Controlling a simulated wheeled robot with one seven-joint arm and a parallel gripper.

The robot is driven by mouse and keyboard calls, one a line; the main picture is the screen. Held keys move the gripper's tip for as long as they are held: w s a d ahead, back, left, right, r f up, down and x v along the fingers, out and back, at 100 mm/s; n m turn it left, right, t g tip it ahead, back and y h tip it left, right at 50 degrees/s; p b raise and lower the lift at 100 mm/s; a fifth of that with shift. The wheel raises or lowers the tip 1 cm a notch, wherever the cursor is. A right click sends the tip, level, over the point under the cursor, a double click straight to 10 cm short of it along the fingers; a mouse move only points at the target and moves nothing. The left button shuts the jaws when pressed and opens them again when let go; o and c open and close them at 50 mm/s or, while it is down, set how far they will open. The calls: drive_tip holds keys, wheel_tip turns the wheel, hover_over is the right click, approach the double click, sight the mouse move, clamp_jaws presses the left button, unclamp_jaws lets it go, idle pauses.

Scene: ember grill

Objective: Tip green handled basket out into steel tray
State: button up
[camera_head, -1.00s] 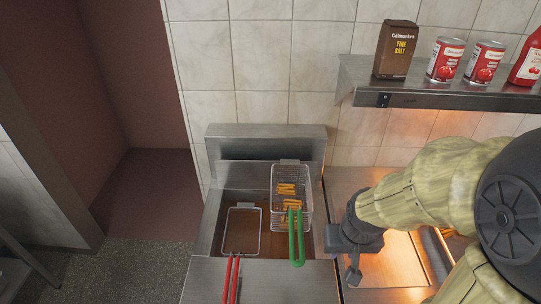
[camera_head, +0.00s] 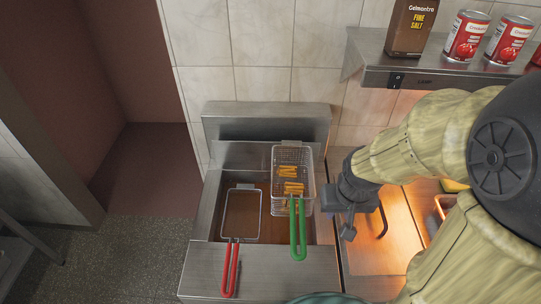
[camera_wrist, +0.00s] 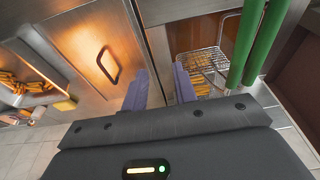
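The green handled basket (camera_head: 306,160) is a wire basket with yellow fries, upright at the right side of the fryer. Its green handle (camera_head: 298,230) points toward me. My gripper (camera_head: 336,210) is just right of this basket, apart from it. In the wrist view my gripper (camera_wrist: 160,88) has two purple fingers spread with nothing between them. The green handle (camera_wrist: 255,40) is right of the fingers there, outside the gap. A warmly lit steel surface (camera_head: 368,255) lies right of the fryer, with a dark loop handle; I cannot tell whether it is the steel tray.
An empty red handled basket (camera_head: 241,214) sits left in the fryer (camera_head: 200,255). A steel shelf (camera_head: 425,77) above right holds a salt box (camera_head: 411,28) and red cans (camera_head: 467,36). My arm covers much of the right side. Floor at left is clear.

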drive_tip(key=w+a+r+g+p, duration=0.2)
drive_tip(key=w+a+g+p, duration=0.1)
drive_tip(key=w+a, duration=1.3)
wheel_tip(320, 180, down, 18)
drive_tip(key=p, duration=0.5)
drive_tip(key=shift+s+a, duration=0.15)
clamp_jaws()
unclamp_jaws()
drive_tip(key=shift+r, duration=0.15)
